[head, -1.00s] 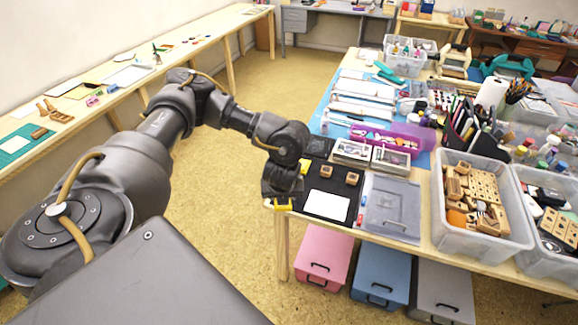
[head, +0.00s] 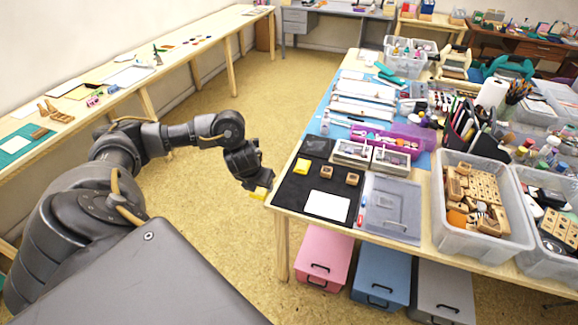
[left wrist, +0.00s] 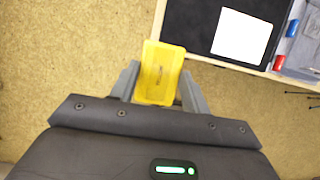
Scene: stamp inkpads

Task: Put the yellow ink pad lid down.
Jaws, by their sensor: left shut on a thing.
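My left gripper (head: 256,187) is shut on the yellow ink pad lid (head: 259,194). It holds the lid in the air over the floor, just left of the table's front left corner. In the left wrist view the lid (left wrist: 161,72) sits between the two grey fingers and sticks out past their tips. The yellow ink pad (head: 302,165) lies on the black mat (head: 292,189) near the mat's left edge. My right gripper is not in view.
Two small wooden stamps (head: 353,178) and a white sheet (head: 327,206) lie on the black mat. The mat's front left part is bare. A grey plastic case (head: 391,209) lies to its right. A bin of wooden blocks (head: 480,205) stands farther right.

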